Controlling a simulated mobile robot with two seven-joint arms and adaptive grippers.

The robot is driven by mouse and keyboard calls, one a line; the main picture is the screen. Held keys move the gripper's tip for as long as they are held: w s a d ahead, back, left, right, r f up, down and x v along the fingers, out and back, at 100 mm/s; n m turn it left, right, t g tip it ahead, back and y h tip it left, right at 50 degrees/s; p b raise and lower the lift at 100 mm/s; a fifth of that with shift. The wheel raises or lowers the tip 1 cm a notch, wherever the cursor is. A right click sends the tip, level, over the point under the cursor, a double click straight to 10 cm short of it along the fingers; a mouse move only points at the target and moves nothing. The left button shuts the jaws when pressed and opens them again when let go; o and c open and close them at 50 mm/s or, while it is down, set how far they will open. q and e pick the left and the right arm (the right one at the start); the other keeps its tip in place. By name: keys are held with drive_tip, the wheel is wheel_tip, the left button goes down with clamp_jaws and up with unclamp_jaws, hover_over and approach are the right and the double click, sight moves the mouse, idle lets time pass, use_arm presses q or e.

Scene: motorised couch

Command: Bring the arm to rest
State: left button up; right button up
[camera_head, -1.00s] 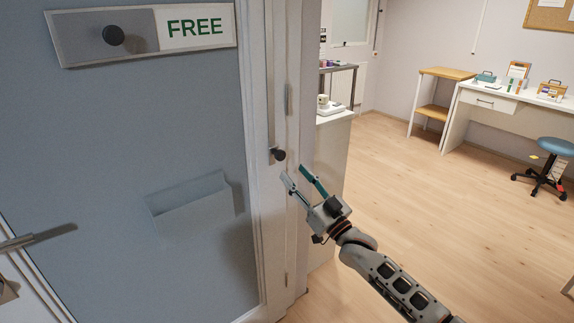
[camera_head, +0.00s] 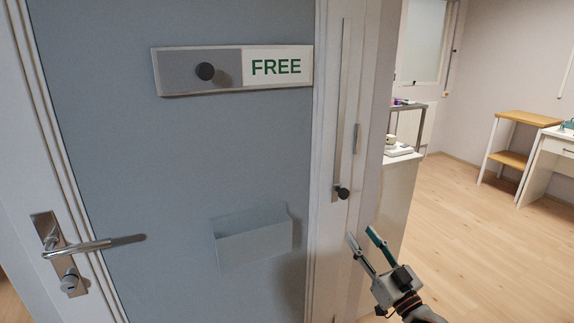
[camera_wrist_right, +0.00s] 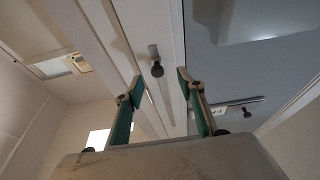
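My right gripper (camera_head: 362,243) is open and empty at the lower right of the head view, below and right of a dark knob (camera_head: 342,193) on the door frame. The knob is at the lower end of a vertical metal rail. In the right wrist view my right gripper (camera_wrist_right: 156,82) shows its two fingers apart with nothing between them. The dark knob (camera_wrist_right: 157,69) appears beyond the fingertips, apart from them. My left gripper is in neither view.
A blue-grey door (camera_head: 180,160) fills the left, with a FREE sign (camera_head: 278,67), a lever handle (camera_head: 85,247) and a pale box (camera_head: 254,245). A white cabinet (camera_head: 398,195) stands behind the frame. Open wooden floor (camera_head: 480,250) lies to the right, with a wooden shelf stand (camera_head: 508,160) beyond.

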use_arm(q)
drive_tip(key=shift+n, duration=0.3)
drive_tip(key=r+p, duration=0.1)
drive_tip(key=p, duration=0.1)
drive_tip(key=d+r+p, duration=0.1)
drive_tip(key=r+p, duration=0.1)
drive_tip(key=p, duration=0.1)
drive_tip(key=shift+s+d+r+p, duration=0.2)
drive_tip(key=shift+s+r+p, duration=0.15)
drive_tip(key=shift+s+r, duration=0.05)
use_arm(e)
drive_tip(key=s+a+f+g+h, duration=0.1)
drive_tip(key=s+f+g, duration=0.2)
drive_tip(key=s+f, duration=0.5)
drive_tip(key=s+a+f+g+h, duration=0.2)
drive_tip(key=s+f, duration=0.7)
drive_tip(key=s, duration=0.8)
drive_tip(key=s+a+f+g+h, duration=0.1)
drive_tip(key=s+f+g, duration=0.3)
drive_tip(key=s+f, duration=0.4)
drive_tip(key=s+a, duration=0.1)
drive_tip(key=s, duration=0.3)
drive_tip(key=shift+s+a+f+g+h, duration=0.15)
drive_tip(key=shift+f+g+h, duration=0.1)
drive_tip(key=shift+g+h, duration=0.15)
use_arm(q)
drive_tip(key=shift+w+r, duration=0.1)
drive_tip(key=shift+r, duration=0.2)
